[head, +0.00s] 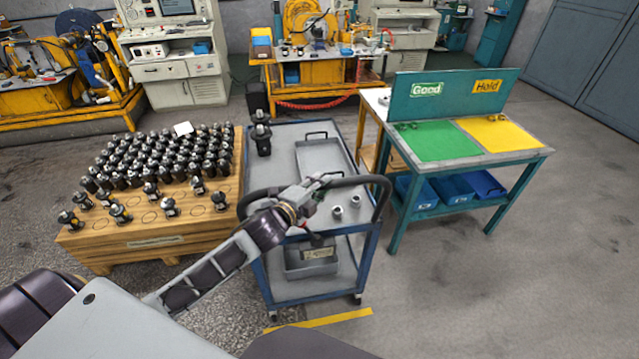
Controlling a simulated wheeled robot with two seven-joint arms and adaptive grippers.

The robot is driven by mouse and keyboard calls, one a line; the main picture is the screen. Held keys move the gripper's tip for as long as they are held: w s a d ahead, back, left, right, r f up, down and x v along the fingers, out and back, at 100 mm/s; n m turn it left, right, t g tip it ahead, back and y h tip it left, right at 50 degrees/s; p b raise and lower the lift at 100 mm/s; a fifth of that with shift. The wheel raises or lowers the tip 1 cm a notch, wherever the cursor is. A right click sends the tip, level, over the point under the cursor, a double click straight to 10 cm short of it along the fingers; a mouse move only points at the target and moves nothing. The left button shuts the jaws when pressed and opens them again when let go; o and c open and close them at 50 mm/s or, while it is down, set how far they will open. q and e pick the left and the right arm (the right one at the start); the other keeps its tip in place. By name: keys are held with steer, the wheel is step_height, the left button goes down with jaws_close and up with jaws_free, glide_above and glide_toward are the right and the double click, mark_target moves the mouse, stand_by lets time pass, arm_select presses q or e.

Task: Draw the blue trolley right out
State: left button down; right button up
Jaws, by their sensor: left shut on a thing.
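The blue trolley (363,262) stands in the middle of the head view, between the wooden block and the inspection table. Its dark push handle (372,181) faces me. My left gripper (318,184) is at the middle of this handle and shut on it; the fingers are small and partly hidden. On the trolley's grey top are a black motor (263,138), a shallow tray (325,158) and two small metal cylinders (346,206). A grey bin (310,262) sits on its lower shelf. My right gripper is not in view.
The wooden block (160,240) with several motors stands close on the trolley's left. The teal table (520,160) with green and yellow mats is close on its right. A yellow floor line (345,319) lies in front. Floor at lower right is clear.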

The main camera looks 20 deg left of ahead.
arm_select(q)
steer(key=shift+f, duration=0.1)
steer(key=c, duration=1.2)
jaws_free()
steer(key=v, duration=1.2)
stand_by(0.6)
stand_by(0.3)
